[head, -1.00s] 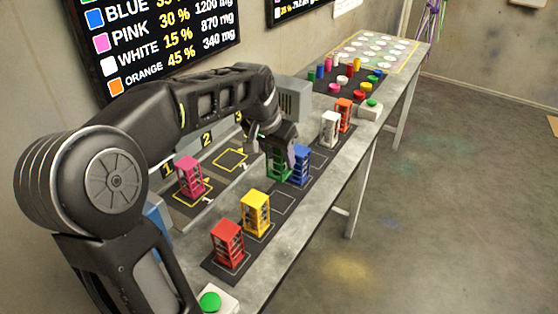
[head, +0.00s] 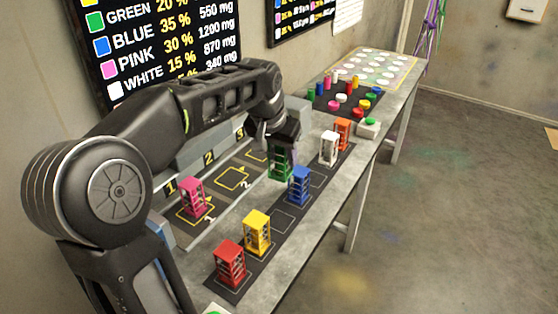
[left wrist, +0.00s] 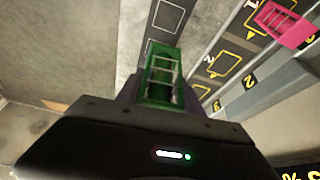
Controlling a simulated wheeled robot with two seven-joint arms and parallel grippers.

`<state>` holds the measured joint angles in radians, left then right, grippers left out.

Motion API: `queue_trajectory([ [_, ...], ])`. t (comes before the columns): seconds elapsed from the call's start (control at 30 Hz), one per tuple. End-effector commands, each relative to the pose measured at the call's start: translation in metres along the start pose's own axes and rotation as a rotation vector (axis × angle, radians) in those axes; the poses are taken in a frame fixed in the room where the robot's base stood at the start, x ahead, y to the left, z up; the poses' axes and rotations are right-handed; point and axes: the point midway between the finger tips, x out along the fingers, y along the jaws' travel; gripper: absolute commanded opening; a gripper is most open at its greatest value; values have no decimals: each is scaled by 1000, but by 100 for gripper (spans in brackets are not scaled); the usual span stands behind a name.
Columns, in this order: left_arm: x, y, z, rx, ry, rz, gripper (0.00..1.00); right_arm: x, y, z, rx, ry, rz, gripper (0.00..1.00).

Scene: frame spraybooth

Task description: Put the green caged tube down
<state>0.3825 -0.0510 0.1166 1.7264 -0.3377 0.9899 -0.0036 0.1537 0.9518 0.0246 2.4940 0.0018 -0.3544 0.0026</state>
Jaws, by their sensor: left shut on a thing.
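The green caged tube (head: 280,163) is in my left gripper (head: 281,146), near the middle of the head view. It looks upright, between the dark mat (head: 283,219) and the numbered bays of the grey fixture (head: 221,194). Whether its base touches anything cannot be told. In the left wrist view the green caged tube (left wrist: 161,75) sits between the fingers of my left gripper (left wrist: 158,98). The gripper is shut on it and hides part of it. My right gripper is not in view.
A blue caged tube (head: 300,186) stands close to the right of the green one. White (head: 329,148), orange (head: 343,132), yellow (head: 257,233) and red (head: 230,263) ones stand along the mat. A pink one (head: 192,196) stands in bay 1. Bay 2 (head: 234,178) is empty.

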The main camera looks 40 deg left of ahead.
Motion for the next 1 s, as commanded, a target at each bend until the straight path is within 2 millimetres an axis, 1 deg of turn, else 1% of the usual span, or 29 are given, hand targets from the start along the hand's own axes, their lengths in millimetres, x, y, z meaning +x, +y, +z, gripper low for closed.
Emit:
queue_trajectory([
  [0.03, 14, 6, 2, -21, -9, -9, 0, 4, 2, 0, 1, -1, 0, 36],
  [0.07, 22, 10, 2, -37, -10, -17, 0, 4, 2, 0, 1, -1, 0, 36],
  [0.1, 35, 18, 4, -53, -12, -26, 0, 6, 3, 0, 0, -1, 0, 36],
  [0.17, 53, 31, 6, -64, -11, -34, 0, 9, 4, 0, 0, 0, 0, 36],
  [0.2, 65, 41, 8, -67, -11, -36, 0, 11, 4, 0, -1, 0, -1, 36],
  [0.27, 83, 58, 13, -61, -8, -35, 0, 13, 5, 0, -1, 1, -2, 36],
  [0.3, 95, 72, 18, -48, -7, -31, 0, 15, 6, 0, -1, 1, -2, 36],
  [0.37, 113, 95, 26, -23, -5, -21, 0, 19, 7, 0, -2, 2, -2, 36],
  [0.4, 124, 110, 32, -4, -4, -12, 0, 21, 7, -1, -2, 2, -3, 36],
  [0.47, 138, 133, 42, 30, -1, 5, 0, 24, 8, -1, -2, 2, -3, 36],
  [0.5, 146, 148, 50, 56, -1, 17, 0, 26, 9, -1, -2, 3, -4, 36],
  [0.6, 161, 178, 66, 114, 1, 45, 0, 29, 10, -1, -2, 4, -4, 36],
  [0.7, 169, 200, 78, 159, 2, 66, 0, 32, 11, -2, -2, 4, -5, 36],
  [0.83, 173, 214, 86, 192, 3, 81, 0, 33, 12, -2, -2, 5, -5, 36],
  [1.0, 174, 216, 87, 197, 3, 84, 0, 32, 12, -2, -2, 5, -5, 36],
])
